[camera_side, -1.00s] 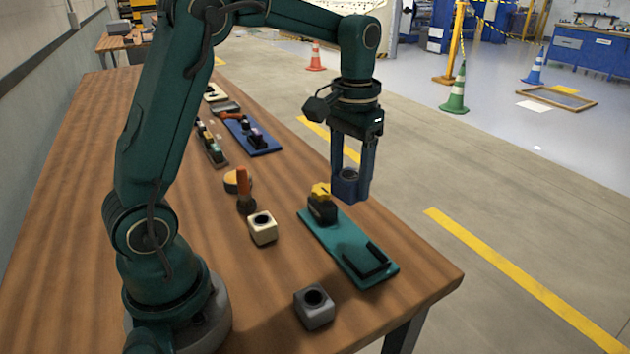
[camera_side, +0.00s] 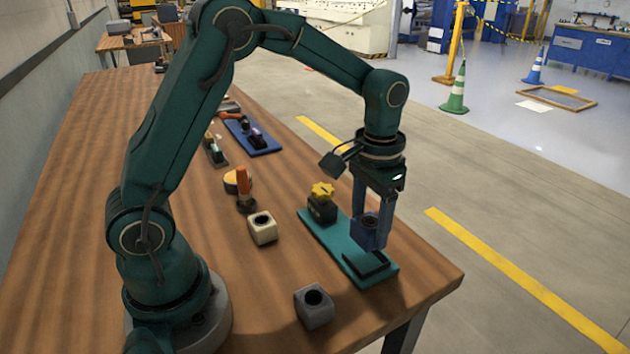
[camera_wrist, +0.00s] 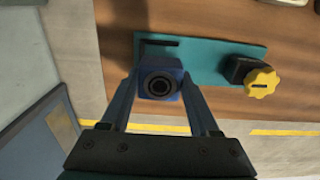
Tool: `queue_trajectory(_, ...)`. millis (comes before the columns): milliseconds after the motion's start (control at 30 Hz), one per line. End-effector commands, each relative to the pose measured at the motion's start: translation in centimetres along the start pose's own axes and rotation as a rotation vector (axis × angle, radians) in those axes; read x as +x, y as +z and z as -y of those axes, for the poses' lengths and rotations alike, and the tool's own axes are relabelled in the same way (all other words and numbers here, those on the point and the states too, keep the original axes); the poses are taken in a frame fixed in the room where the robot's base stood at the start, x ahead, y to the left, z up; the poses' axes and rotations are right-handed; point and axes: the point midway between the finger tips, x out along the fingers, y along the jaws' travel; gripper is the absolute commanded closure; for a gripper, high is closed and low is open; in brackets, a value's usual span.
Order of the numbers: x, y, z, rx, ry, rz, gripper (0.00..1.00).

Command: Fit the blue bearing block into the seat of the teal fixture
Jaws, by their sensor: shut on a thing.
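My gripper (camera_side: 371,240) is shut on the blue bearing block (camera_side: 367,231), a cube with a dark round bore. It holds the block above the right, near end of the teal fixture (camera_side: 334,236), close to the dark seat (camera_side: 366,266). In the wrist view the block (camera_wrist: 161,77) sits between the fingers and covers part of the fixture (camera_wrist: 212,60). A dark bar of the seat (camera_wrist: 160,43) shows just beyond the block. The fixture also carries a black clamp with a yellow knob (camera_side: 323,191) at its far end. The gap under the block is hard to judge.
A cream block (camera_side: 263,228) and a grey block (camera_side: 314,307) stand on the wooden table left of the fixture. An orange-handled tool (camera_side: 243,188) stands behind the cream block. A blue plate with parts (camera_side: 252,137) lies farther back. The table's right edge is near the fixture.

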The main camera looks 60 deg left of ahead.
Motion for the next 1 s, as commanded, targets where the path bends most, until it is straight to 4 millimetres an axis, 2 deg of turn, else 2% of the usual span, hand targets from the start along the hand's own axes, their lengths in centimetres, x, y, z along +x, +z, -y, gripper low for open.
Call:
queue_trajectory(500,3.7,0.0,0.0,0.0,0.001,0.0,1.0)
queue_trajectory(1000,4.5,0.0,0.0,0.0,0.0,-0.001,1.0)
